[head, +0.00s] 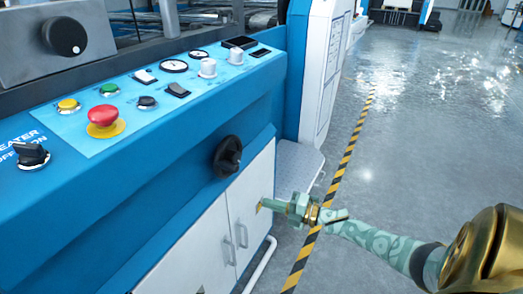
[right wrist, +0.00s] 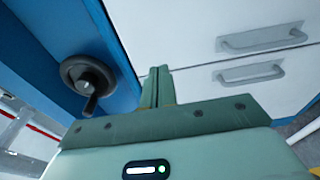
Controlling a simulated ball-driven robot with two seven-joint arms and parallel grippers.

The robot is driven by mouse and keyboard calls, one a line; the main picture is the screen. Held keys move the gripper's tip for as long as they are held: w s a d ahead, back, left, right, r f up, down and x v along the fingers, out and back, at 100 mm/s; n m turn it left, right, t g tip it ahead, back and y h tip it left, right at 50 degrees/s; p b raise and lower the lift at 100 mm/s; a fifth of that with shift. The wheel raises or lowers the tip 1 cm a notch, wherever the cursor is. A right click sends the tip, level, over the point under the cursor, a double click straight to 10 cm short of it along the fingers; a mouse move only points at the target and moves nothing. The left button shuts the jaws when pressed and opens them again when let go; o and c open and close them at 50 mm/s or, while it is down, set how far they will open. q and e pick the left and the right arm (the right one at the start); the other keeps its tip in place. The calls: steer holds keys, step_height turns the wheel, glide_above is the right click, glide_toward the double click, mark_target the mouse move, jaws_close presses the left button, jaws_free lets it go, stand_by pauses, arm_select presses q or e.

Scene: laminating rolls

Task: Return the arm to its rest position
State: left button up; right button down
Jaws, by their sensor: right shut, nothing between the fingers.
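My right arm comes in from the right in the head view, and its gripper (head: 268,205) is in front of the white cabinet doors (head: 208,244) of the blue machine. The right gripper also shows in the right wrist view (right wrist: 158,72), with its fingers together and nothing between them. It looks apart from the black knob (head: 228,157) on the machine's side, which is also in the right wrist view (right wrist: 88,78). My left gripper is not in either view.
The blue control panel (head: 150,95) carries a red emergency button (head: 103,116), a black switch (head: 31,154) and several other controls. Cabinet handles (head: 242,234) stick out near the gripper. A yellow-black floor stripe (head: 335,187) runs past the machine. The grey floor at right is open.

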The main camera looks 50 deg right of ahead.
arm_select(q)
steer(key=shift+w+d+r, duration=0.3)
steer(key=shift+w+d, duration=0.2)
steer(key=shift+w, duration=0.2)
arm_select(e)
steer(key=shift+d, duration=1.9)
steer(key=shift+w, duration=0.1)
